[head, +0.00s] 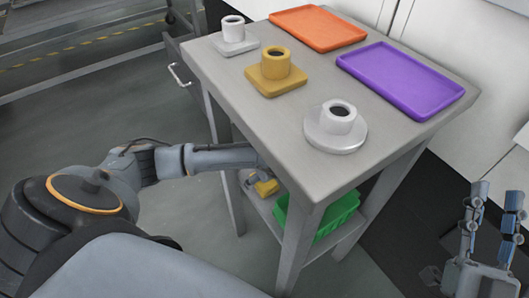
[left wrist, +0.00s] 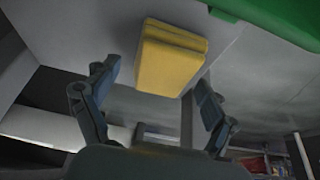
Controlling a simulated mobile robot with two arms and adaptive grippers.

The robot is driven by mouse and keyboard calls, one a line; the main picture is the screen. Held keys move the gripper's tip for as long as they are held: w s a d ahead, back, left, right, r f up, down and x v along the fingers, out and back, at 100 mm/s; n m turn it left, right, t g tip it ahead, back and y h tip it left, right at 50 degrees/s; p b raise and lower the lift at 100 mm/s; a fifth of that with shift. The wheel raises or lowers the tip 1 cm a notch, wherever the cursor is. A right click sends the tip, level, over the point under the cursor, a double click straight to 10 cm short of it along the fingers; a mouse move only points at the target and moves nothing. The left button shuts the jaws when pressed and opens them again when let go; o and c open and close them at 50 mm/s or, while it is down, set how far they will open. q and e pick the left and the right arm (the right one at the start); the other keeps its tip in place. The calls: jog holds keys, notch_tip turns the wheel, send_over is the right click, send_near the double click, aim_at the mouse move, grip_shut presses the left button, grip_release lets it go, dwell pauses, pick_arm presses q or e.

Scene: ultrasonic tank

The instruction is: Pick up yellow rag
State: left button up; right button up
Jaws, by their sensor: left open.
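The yellow rag (head: 267,187) lies on the lower shelf of the grey table, left of a green bin. In the left wrist view the rag (left wrist: 170,58) is a folded yellow block just beyond my left fingertips. My left gripper (left wrist: 157,78) is open, with its two fingers spread to either side of the rag's near end and nothing held. In the head view my left arm reaches under the tabletop, and the tabletop hides part of the gripper. My right gripper (head: 497,194) is open and empty at the lower right, away from the table.
The green bin (head: 335,216) stands beside the rag on the lower shelf (head: 263,207). Above is the tabletop (head: 230,75) with an orange tray (head: 318,28), a purple tray (head: 400,80) and several cup-like pieces on bases. A table leg (head: 299,245) stands in front of the bin.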

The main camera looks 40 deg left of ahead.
pick_arm(q)
jog(key=c, duration=1.2)
jog(key=shift+r, duration=0.1)
pick_arm(e)
jog(key=shift+w, duration=0.1)
